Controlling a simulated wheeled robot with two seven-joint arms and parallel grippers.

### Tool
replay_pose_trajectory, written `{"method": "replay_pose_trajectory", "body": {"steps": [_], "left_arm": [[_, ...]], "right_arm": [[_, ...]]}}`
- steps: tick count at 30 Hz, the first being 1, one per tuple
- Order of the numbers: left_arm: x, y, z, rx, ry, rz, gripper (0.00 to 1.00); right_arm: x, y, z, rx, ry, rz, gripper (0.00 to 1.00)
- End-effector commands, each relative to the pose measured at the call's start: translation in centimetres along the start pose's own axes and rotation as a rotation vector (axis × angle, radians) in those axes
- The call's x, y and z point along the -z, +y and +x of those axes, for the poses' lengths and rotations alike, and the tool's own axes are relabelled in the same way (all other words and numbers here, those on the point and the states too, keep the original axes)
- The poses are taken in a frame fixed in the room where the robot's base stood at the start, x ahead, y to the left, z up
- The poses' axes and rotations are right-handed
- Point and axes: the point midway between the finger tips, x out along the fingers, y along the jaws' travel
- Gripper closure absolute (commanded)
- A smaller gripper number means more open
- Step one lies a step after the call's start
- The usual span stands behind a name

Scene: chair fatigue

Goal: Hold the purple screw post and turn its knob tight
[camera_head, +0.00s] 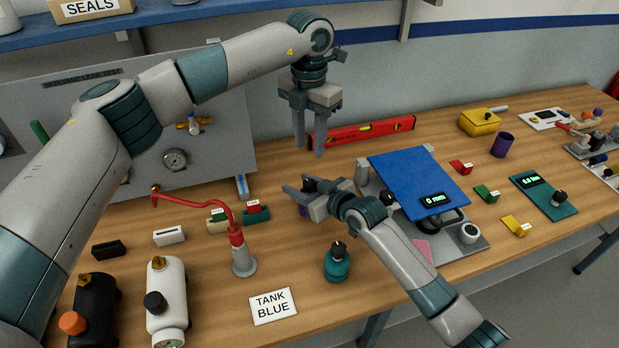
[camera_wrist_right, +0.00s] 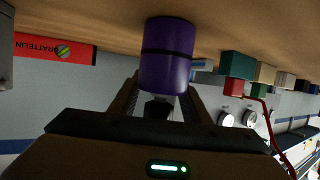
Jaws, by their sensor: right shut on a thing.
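The purple screw post (camera_wrist_right: 167,55) is a purple cylinder with a dark band in the right wrist view, where the picture is upside down. A dark knob (camera_wrist_right: 158,107) shows at its end between the fingers. In the head view only a sliver of the post (camera_head: 303,211) shows below my right gripper (camera_head: 297,188), which hides the rest. My right gripper is low over the table and shut on the post. My left gripper (camera_head: 310,150) points down, higher and behind the right one. Its fingers are apart with nothing between them.
A red level (camera_head: 372,132) lies behind the grippers. A blue plate (camera_head: 415,180) on a stand is close to the right. A separate purple cup (camera_head: 502,145) is far right.

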Motion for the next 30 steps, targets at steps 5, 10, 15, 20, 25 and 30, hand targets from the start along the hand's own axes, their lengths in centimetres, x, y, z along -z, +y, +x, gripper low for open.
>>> {"method": "replay_pose_trajectory", "body": {"steps": [5,10,15,20,25,30], "left_arm": [[0.0,-0.1,0.0,-0.002,0.004,-0.004,0.66],[0.0,0.0,0.0,-0.001,0.004,-0.003,0.66],[0.0,0.0,0.5,-0.001,0.004,-0.003,0.66],[0.1,-0.1,1.9,0.0,0.006,-0.003,0.66],[0.1,-0.1,4.4,0.0,0.006,-0.002,0.66],[0.1,-0.1,7.2,0.0,0.006,-0.003,0.66]], "right_arm": [[0.0,0.1,0.0,-0.001,0.0,0.0,0.95],[0.0,0.0,0.0,-0.001,0.0,0.0,0.95],[0.0,0.0,0.0,-0.001,0.0,0.0,0.95],[0.0,0.0,0.0,-0.001,0.0,0.0,0.95],[0.0,0.0,0.0,-0.001,0.0,0.0,0.95],[0.0,0.0,0.0,-0.001,0.0,0.0,0.95]]}}
